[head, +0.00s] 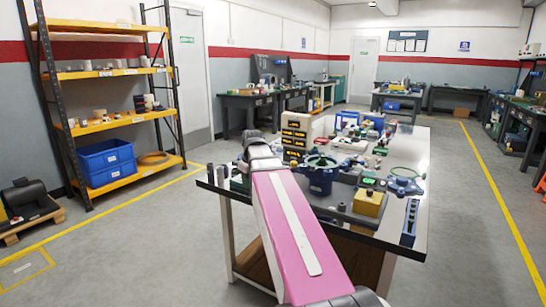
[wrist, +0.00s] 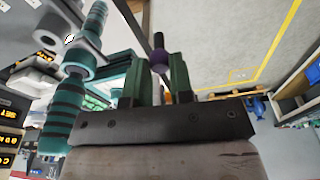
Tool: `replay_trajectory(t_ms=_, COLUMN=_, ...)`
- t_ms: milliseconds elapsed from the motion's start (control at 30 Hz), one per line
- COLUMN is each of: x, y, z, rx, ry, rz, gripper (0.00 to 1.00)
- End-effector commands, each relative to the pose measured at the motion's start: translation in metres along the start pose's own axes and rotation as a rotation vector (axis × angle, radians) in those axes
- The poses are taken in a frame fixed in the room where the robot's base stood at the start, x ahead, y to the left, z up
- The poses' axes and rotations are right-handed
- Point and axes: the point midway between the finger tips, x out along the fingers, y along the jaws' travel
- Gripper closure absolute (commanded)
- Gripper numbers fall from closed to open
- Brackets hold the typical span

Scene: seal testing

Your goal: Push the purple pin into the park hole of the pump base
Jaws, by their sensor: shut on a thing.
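My gripper (wrist: 160,75) shows in the wrist view with two green fingers close together. It is shut on the purple pin (wrist: 160,58), which sticks out past the fingertips with a dark rounded end. In the head view my pink arm reaches over the left side of the workbench, and the gripper and the pin cannot be made out there. A blue round flanged body (head: 320,174) stands on the bench right of my arm; I cannot tell whether it is the pump base. The park hole cannot be made out in either view.
The workbench (head: 412,218) is crowded right of my arm. In the wrist view a teal ringed cylinder (wrist: 68,110) is close on the left. Open floor lies left of the bench.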

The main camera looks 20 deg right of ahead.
Motion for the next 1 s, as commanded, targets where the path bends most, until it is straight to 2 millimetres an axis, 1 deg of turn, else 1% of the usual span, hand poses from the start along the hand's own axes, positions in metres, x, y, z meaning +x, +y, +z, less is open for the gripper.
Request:
replay_trajectory(t_ms=33, x=-0.007, y=0.017, z=-0.003, rx=-0.071, ry=0.000, rz=-0.010, gripper=1.00)
replay_trajectory(t_ms=300, x=-0.041, y=0.081, z=0.001, rx=-0.508, ry=0.001, rz=-0.077, gripper=1.00)
replay_trajectory(t_ms=400, x=-0.053, y=0.102, z=0.004, rx=-0.654, ry=0.000, rz=-0.099, gripper=1.00)
replay_trajectory(t_ms=500, x=-0.063, y=0.118, z=0.007, rx=-0.772, ry=-0.001, rz=-0.117, gripper=1.00)
replay_trajectory(t_ms=600, x=-0.070, y=0.128, z=0.011, rx=-0.856, ry=-0.001, rz=-0.130, gripper=1.00)
replay_trajectory(t_ms=733, x=-0.074, y=0.134, z=0.013, rx=-0.912, ry=-0.001, rz=-0.139, gripper=1.00)
replay_trajectory(t_ms=867, x=-0.072, y=0.135, z=0.015, rx=-0.927, ry=-0.001, rz=-0.141, gripper=1.00)
replay_trajectory(t_ms=1000, x=-0.065, y=0.135, z=0.016, rx=-0.926, ry=-0.001, rz=-0.141, gripper=1.00)
